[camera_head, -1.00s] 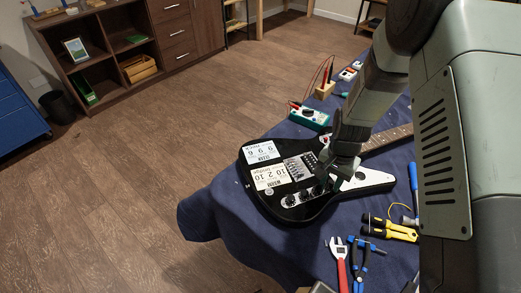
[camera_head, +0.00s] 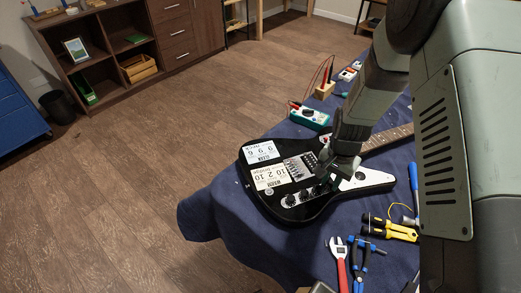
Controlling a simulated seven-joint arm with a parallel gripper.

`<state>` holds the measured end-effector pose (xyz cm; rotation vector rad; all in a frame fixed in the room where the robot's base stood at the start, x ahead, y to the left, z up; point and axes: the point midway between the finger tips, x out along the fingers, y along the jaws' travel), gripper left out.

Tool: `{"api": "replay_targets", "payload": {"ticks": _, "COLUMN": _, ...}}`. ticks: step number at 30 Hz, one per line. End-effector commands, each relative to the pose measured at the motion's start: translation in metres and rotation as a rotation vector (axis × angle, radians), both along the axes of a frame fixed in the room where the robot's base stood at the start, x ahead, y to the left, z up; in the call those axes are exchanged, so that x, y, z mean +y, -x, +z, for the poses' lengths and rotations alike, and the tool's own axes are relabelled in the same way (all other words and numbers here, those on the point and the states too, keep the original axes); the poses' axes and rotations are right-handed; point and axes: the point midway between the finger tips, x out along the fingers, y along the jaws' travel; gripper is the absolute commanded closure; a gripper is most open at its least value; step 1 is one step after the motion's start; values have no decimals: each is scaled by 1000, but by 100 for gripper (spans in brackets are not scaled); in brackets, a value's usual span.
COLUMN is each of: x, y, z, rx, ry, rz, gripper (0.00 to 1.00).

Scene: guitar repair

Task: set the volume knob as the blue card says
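A black electric guitar (camera_head: 262,196) with a white pickguard lies on the blue-covered table. Several dark control knobs sit in a row near its lower edge; one knob (camera_head: 289,201) shows left of my gripper, and I cannot read which is volume. Two printed cards lie on the body: a pale blue card (camera_head: 262,152) reading what looks like 9 9 6, and a cream card (camera_head: 270,177) reading 10 2 10. My gripper (camera_head: 328,181) points down over the row of knobs near the bridge. Its fingertips are small and dark, so whether they are open or touching a knob is unclear.
A teal multimeter (camera_head: 309,117) and a wooden block with probes (camera_head: 325,90) stand behind the guitar. A red wrench (camera_head: 340,262), blue pliers (camera_head: 360,263) and yellow-handled tool (camera_head: 389,229) lie in front on the blue cloth (camera_head: 237,219).

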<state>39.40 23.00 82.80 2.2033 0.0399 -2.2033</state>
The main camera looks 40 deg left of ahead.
Motion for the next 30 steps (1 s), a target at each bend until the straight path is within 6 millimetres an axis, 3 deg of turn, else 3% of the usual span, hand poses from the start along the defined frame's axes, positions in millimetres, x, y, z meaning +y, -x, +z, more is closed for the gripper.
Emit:
{"api": "replay_targets", "payload": {"ticks": 4, "x": 0, "y": 0, "z": 0, "rx": -1, "ry": 2, "rz": -188, "gripper": 93}}
{"api": "replay_targets", "payload": {"ticks": 12, "x": 0, "y": 0, "z": 0, "rx": -2, "ry": 1, "rz": -819, "gripper": 93}}
{"api": "replay_targets", "payload": {"ticks": 15, "x": 0, "y": 0, "z": 0, "rx": -1, "ry": 1, "rz": -973, "gripper": 93}}
{"api": "replay_targets", "payload": {"ticks": 24, "x": 0, "y": 0, "z": 0, "rx": -1, "ry": 0, "rz": -1047, "gripper": 93}}
{"api": "replay_targets", "payload": {"ticks": 25, "x": 0, "y": 0, "z": 0, "rx": -1, "ry": 0, "rz": -1046, "gripper": 71}}
{"api": "replay_targets", "payload": {"ticks": 26, "x": 0, "y": 0, "z": 0, "rx": -1, "ry": 0, "rz": -1046, "gripper": 67}}
{"api": "replay_targets", "payload": {"ticks": 30, "x": 0, "y": 0, "z": 0, "rx": 0, "ry": 0, "rz": -1044, "gripper": 67}}
